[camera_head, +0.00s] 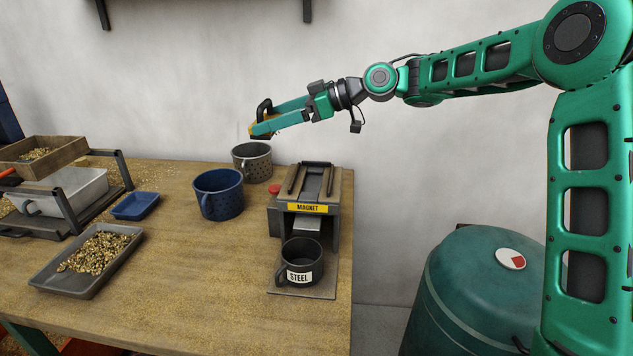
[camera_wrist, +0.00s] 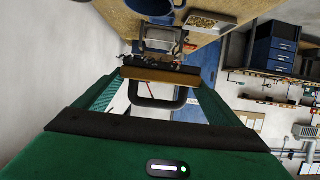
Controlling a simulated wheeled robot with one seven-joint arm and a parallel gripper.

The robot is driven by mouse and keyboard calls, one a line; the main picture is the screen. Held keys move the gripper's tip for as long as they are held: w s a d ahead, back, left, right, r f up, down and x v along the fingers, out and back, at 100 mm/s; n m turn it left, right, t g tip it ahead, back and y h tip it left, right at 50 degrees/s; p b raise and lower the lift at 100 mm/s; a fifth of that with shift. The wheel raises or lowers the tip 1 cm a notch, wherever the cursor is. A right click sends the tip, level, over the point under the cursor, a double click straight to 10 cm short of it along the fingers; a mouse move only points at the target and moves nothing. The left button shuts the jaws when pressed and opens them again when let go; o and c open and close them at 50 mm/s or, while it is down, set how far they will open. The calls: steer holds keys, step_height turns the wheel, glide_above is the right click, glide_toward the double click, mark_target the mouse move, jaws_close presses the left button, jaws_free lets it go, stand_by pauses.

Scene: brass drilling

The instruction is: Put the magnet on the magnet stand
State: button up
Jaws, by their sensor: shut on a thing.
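My gripper (camera_head: 268,127) is shut on the magnet (camera_head: 264,107), a dark piece with a black handle and a yellow-brown strip. It is held in the air, up and to the left of the magnet stand. In the wrist view the magnet (camera_wrist: 160,75) lies across between the fingers of my gripper (camera_wrist: 158,80), its handle loop towards the camera. The magnet stand (camera_head: 308,208), with a yellow MAGNET label and two dark rails on its sloped top, stands at the table's right edge. Its top is empty.
A black STEEL mug (camera_head: 300,263) stands on the stand's base. A blue mug (camera_head: 218,193) and a grey speckled mug (camera_head: 252,162) stand to its left. A tray of brass bits (camera_head: 88,262), a small blue tray (camera_head: 136,206) and a sieve frame (camera_head: 65,195) lie further left. A green drum (camera_head: 470,285) is right.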

steer(key=shift+s+d+f, duration=0.8)
steer(key=shift+d+f, duration=0.9)
steer(key=shift+f, duration=0.1)
steer(key=shift+s+d+f, duration=0.85)
steer(key=shift+d+f, duration=0.9)
steer(key=shift+f, duration=0.1)
steer(key=shift+s+d+f, duration=0.8)
steer(key=shift+d+f, duration=0.9)
steer(key=shift+f, duration=0.1)
steer(key=o, duration=1.4)
steer(key=shift+f, duration=0.1)
